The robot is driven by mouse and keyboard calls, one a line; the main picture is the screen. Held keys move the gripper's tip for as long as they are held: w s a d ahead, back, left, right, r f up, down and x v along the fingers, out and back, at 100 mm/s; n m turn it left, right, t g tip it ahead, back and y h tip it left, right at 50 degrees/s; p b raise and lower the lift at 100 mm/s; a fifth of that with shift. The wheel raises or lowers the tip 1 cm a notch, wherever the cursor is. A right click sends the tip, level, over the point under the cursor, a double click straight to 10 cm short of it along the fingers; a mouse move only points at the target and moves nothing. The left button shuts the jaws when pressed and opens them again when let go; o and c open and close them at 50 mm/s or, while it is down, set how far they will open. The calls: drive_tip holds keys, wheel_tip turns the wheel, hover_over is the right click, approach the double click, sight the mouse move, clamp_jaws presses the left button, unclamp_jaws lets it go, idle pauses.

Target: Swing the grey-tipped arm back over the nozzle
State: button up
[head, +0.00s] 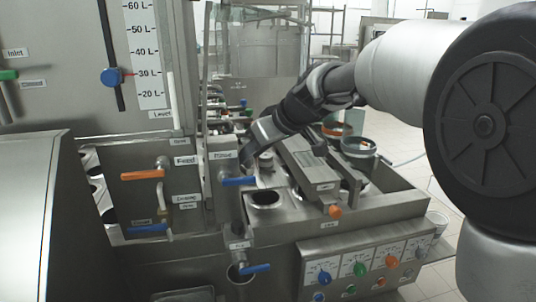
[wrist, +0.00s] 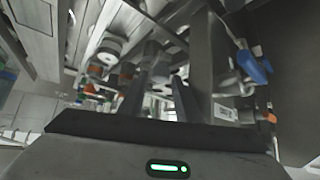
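My gripper (head: 256,150) reaches in from the right in the head view, low beside the grey column with the blue lever (head: 239,181). Its fingers point down and left. In the wrist view the two fingers of my gripper (wrist: 158,85) stand apart with a gap between them, and I see nothing clearly held. A steel swing arm with an orange tip (head: 335,211) lies over the filler top, right of my fingers. I cannot make out the grey-tipped arm or the nozzle for certain; my gripper covers part of that area.
An open round hole (head: 265,198) is in the filler deck (head: 390,207). Coloured knobs (head: 360,268) line the front panel. An orange lever (head: 142,175) and the level scale (head: 146,50) are at left. A round pot (head: 358,147) stands behind the deck. The wrist view is blurred.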

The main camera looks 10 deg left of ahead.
drive_tip(key=shift+a+f, duration=0.15)
clamp_jaws()
drive_tip(key=shift+w, duration=0.15)
